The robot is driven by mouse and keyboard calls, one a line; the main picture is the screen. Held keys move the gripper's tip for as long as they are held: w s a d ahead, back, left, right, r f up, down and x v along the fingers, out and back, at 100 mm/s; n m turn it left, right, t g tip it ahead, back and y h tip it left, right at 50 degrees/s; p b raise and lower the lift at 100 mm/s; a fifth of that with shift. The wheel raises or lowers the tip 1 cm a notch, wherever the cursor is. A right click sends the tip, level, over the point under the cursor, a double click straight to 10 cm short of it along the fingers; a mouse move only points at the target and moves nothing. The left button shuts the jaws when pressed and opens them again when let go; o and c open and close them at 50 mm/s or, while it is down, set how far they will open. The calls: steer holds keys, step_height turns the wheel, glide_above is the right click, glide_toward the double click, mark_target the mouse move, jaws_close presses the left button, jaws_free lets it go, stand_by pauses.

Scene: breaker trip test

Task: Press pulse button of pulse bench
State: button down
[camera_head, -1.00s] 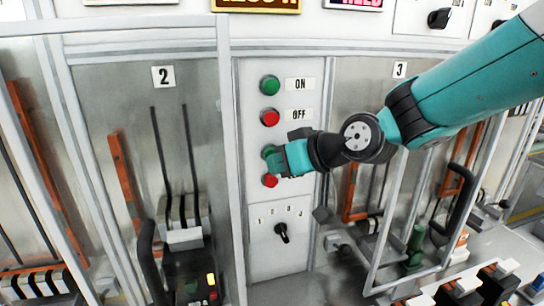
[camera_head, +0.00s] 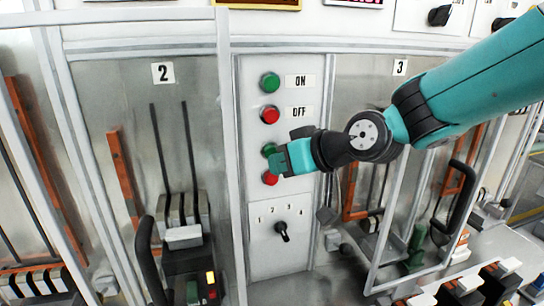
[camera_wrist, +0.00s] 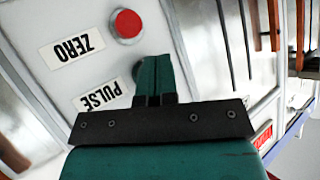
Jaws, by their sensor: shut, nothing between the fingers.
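The pulse bench panel (camera_head: 256,205) is a narrow pale panel with a column of round buttons. Its lower green button (camera_head: 268,149) is partly covered by my gripper (camera_head: 274,163) in the head view. In the wrist view the PULSE label (camera_wrist: 100,96) appears upside down, and only a dark sliver of the button beside it shows behind my fingers. My gripper (camera_wrist: 153,62) is shut and empty, with its tips over that button. I cannot tell whether they touch it. The red button (camera_wrist: 127,24) next to the ZERO label (camera_wrist: 72,46) is clear of the fingers.
An upper green ON button (camera_head: 270,82), a red OFF button (camera_head: 269,114) and a lower red button (camera_head: 270,177) are close by. A rotary selector (camera_head: 282,230) sits below. Glazed bays marked 2 (camera_head: 163,73) and 3 (camera_head: 400,67) flank the panel.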

steer(key=shift+s, duration=0.25)
steer(key=s, duration=0.1)
steer(key=s+d+b, duration=0.1)
steer(key=s, duration=0.2)
steer(key=shift+s+d+b, duration=0.25)
steer(key=shift+s+b, duration=0.1)
stand_by(0.6)
steer(key=s+d+f+g+h+b, duration=0.2)
steer(key=s+d+f, duration=0.1)
steer(key=s, duration=0.3)
steer(key=s+d+f+g+h+b, duration=0.2)
steer(key=s+d+f, duration=0.2)
steer(key=s, duration=0.3)
steer(key=s+d+f+m+g+h+b, duration=0.1)
steer(key=s+d+f+g+b, duration=0.1)
steer(key=s, duration=0.5)
steer(key=d+f+g, duration=0.1)
steer(key=d+f, duration=0.1)
steer(key=d, duration=0.1)
steer(key=shift+s+f+h, duration=0.15)
steer(key=shift+f+h, duration=0.1)
steer(key=shift+h, duration=0.15)
